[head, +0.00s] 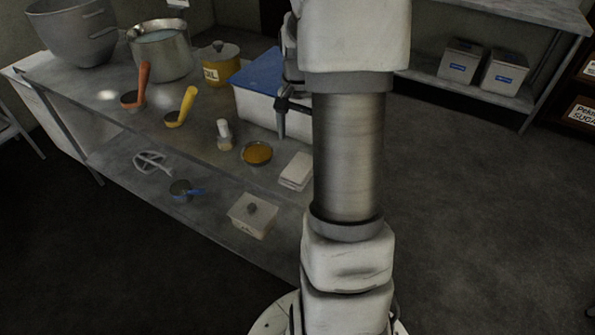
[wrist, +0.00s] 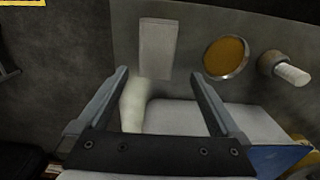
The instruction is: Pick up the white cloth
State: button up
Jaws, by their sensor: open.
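The white cloth (head: 297,171) lies folded flat on the steel table's top near its right end in the head view. In the wrist view the cloth (wrist: 158,47) is a pale rectangle just beyond my fingertips. My gripper (wrist: 160,75) is open, its two fingers spread with nothing held between them. In the head view my gripper (head: 282,128) is in front of the white container with the blue lid, behind the cloth. Whether the fingers are level with the cloth or above it is hard to tell.
A bowl of orange-brown contents (head: 257,153) and a white-handled brush (head: 224,134) are left of the cloth. The blue-lidded container (head: 258,100) stands close behind. A lidded box (head: 252,214) sits on the lower shelf. The floor to the right is clear.

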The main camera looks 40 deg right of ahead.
notch_tip(320, 180, down, 4)
jog(key=shift+f+b, duration=0.25)
jog(key=shift+b, duration=0.1)
jog(key=f, duration=0.1)
jog(key=f+b, duration=0.1)
jog(key=f, duration=0.3)
jog(key=shift+s+a+f, duration=0.1)
jog(key=shift+s+a, duration=0.05)
jog(key=shift+s, duration=0.1)
jog(key=c, duration=1.2)
jog(key=r, duration=0.3)
jog(key=r+p, duration=0.1)
jog(key=r, duration=0.1)
jog(key=shift+s+d, duration=0.15)
jog(key=shift+d, duration=0.2)
jog(key=s+d+r+p, duration=0.1)
jog(key=s+d+r, duration=0.4)
jog(key=d, duration=0.4)
jog(key=shift+d+r+p, duration=0.4)
jog(key=shift+r, duration=0.15)
